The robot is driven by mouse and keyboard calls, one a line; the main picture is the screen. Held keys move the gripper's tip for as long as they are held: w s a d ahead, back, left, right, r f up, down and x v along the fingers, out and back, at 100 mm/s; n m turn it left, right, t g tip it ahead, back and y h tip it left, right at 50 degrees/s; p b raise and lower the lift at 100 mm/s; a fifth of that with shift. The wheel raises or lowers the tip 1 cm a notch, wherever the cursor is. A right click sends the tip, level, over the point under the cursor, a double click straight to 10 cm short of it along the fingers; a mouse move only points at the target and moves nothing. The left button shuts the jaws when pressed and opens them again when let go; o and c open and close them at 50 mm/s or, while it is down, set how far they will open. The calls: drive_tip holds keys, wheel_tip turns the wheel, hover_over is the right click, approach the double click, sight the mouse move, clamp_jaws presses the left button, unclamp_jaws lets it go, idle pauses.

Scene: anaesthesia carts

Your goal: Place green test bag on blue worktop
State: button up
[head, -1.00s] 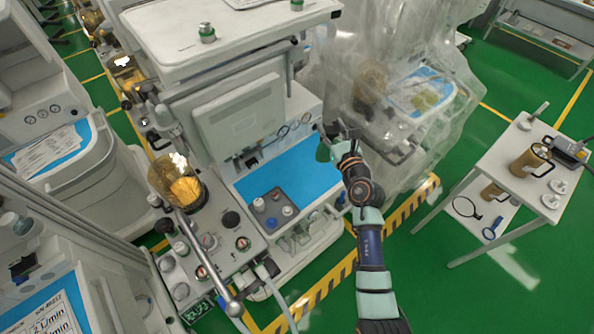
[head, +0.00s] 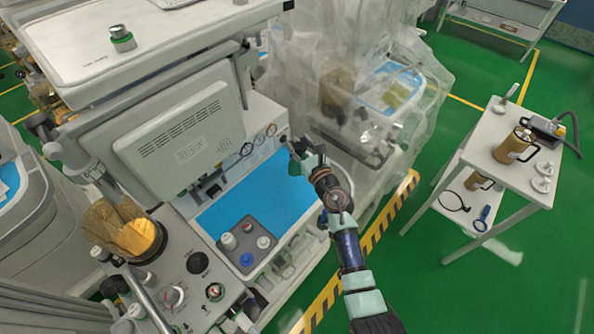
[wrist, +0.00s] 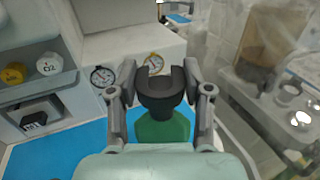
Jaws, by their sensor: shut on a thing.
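The green test bag (wrist: 165,128) has a dark ring-shaped neck and hangs between my gripper's fingers in the wrist view. My gripper (wrist: 161,90) is shut on this neck. In the head view my gripper (head: 300,152) is above the right rear part of the blue worktop (head: 225,212), near the gauges. The worktop also shows in the wrist view (wrist: 65,153), behind and below the bag. I cannot tell whether the bag touches it.
A grey block with several knobs (head: 247,242) occupies the worktop's front; its middle is bare. A grey monitor (head: 185,135) overhangs the left rear. A cart under clear plastic (head: 420,50) stands close on the right. A white side table (head: 500,180) stands farther right.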

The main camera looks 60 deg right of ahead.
wheel_tip(320, 180, down, 7)
drive_tip(key=b, duration=0.4)
drive_tip(key=shift+r, duration=0.15)
drive_tip(key=shift+f, duration=0.2)
drive_tip(key=o, duration=1)
drive_tip(key=shift+r, duration=0.2)
drive_tip(key=shift+s+a+r+p, duration=0.1)
drive_tip(key=shift+s+a+p, duration=0.05)
drive_tip(key=shift+s+p, duration=0.15)
drive_tip(key=p+v, duration=0.2)
drive_tip(key=v, duration=0.9)
drive_tip(key=shift+a, duration=0.15)
